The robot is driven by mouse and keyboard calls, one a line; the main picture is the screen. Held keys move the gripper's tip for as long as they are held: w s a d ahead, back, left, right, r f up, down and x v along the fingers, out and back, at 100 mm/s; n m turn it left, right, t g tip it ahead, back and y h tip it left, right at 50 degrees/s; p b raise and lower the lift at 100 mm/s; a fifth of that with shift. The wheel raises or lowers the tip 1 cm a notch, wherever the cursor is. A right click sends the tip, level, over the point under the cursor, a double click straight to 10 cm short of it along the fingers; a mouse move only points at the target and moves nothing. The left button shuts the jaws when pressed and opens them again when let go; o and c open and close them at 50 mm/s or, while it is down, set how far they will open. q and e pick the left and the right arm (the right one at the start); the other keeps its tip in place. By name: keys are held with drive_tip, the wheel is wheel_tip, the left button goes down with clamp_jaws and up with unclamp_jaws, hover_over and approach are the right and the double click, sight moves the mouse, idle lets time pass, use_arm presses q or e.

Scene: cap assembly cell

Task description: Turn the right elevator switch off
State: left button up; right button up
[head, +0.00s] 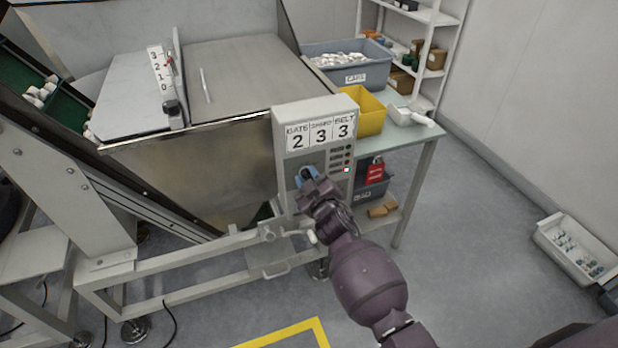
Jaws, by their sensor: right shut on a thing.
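The right elevator's control box (315,112) is a light grey panel at the end of the metal machine, with a label reading 2, 3, 3. A column of small indicators runs down its right side, and one low one (347,170) shows bright. My right gripper (304,176) is at the lower front of the box, shut on a switch there. A bit of blue (303,173) shows at the fingertips. The hand hides most of the switch, so its position cannot be told. My left gripper is not in view.
A blue-grey bin marked caps (352,79), a yellow bin (362,112) and a white scoop (411,116) are on a table behind the box. A white crate (570,245) stands on the floor at right. The middle floor is clear.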

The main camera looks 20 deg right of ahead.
drive_tip(key=shift+n, duration=1)
drive_tip(key=o, duration=0.9)
